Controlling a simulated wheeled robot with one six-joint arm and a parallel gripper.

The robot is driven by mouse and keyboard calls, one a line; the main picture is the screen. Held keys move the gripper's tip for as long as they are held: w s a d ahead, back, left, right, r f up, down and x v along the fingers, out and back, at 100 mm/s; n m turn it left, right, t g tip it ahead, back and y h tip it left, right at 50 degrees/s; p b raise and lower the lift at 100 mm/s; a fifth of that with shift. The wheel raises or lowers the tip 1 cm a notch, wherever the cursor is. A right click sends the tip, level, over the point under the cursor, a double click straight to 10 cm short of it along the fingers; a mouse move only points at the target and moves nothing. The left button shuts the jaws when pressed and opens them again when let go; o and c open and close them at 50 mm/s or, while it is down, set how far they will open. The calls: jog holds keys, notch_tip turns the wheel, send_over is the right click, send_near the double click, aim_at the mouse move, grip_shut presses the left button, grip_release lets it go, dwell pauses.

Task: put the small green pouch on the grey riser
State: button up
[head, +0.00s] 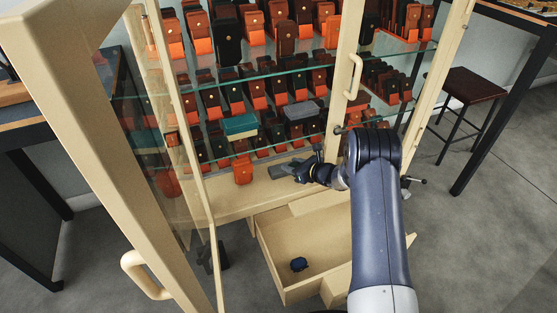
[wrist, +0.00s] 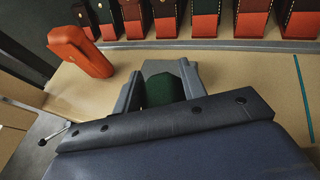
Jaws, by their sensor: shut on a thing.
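The small green pouch (wrist: 162,91) is between the two fingers of my gripper (wrist: 160,90), which is shut on it. In the head view my gripper (head: 303,171) is low in the cabinet, over the pale bottom board, and the pouch cannot be made out there. A flat grey riser (wrist: 168,67) shows just behind and around the pouch in the wrist view. It also shows in the head view (head: 281,171), beside my gripper on the bottom board. I cannot tell whether the pouch touches the riser.
An orange pouch (wrist: 80,50) stands left of the riser. Shelves above hold rows of pouches, a teal block (head: 240,124) and a grey block (head: 302,110). An open drawer (head: 283,238) below holds a dark blue pouch (head: 299,264). An open glass door (head: 185,130) stands left.

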jog(key=w+a, duration=0.2)
jog(key=w+a+b, duration=0.1)
jog(key=w+a, duration=0.2)
jog(key=shift+w+a, duration=0.2)
jog(key=shift+a, duration=0.05)
jog(key=shift+f+b, duration=0.3)
jog(key=shift+b, duration=0.2)
jog(key=shift+f, duration=0.15)
jog(key=o, duration=1)
jog(key=shift+c, duration=0.2)
jog(key=shift+s+d+r+p, duration=0.15)
jog(key=shift+d+r+p, duration=0.1)
jog(key=shift+r+p, duration=0.15)
jog(key=s+d+p, duration=0.2)
jog(key=s+d, duration=0.7)
jog(key=shift+p, duration=0.3)
